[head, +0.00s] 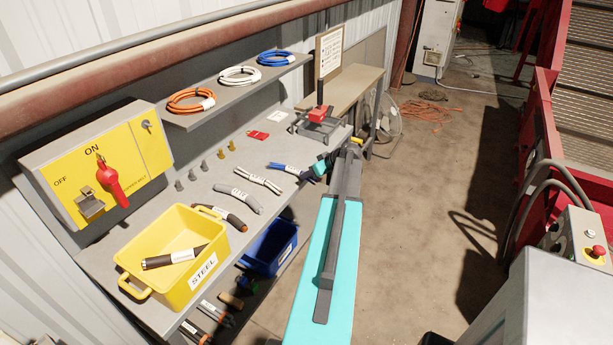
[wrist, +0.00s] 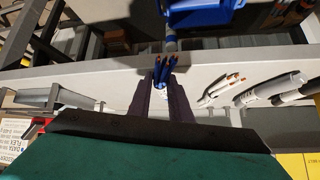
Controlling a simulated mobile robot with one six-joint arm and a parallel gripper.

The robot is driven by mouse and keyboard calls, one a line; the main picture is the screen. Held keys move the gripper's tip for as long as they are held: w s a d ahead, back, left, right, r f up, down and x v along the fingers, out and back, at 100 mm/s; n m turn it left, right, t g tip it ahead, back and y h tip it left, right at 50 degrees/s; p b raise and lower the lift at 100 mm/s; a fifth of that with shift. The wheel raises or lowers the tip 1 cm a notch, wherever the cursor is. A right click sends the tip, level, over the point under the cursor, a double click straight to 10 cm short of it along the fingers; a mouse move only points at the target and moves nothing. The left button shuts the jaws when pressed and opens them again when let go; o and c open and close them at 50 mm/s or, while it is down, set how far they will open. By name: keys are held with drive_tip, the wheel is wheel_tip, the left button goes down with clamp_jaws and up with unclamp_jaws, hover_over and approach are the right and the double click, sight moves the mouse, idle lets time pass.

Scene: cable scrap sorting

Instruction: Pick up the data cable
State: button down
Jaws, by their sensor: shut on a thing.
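The data cable (head: 287,170) is a short blue piece with a white label, at the bench's front edge in the head view. My gripper (head: 318,169) is at its right end. In the wrist view, my gripper (wrist: 161,97) is shut on the data cable (wrist: 160,74), whose blue strands with copper-coloured tips stick out between the fingers. The label print is too small to read. I cannot tell whether the cable touches the bench.
A white cable (head: 259,179), a grey cable (head: 238,198) and a black cable (head: 229,217) lie on the bench (head: 200,185) to the left. A yellow STEEL bin (head: 135,262) holds a dark cable. A blue bin (head: 281,256) sits below the bench edge. A red-handled tool (head: 318,118) stands behind.

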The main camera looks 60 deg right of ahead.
drive_tip(key=shift+r+b, duration=0.75)
drive_tip(key=shift+r, duration=0.55)
drive_tip(key=s+a+r+b, duration=0.1)
drive_tip(key=s+a+b, duration=0.3)
drive_tip(key=s+a, duration=0.5)
drive_tip(key=a, duration=0.4)
drive_tip(key=shift+s+r+b, duration=0.2)
drive_tip(key=shift+r+b, duration=0.2)
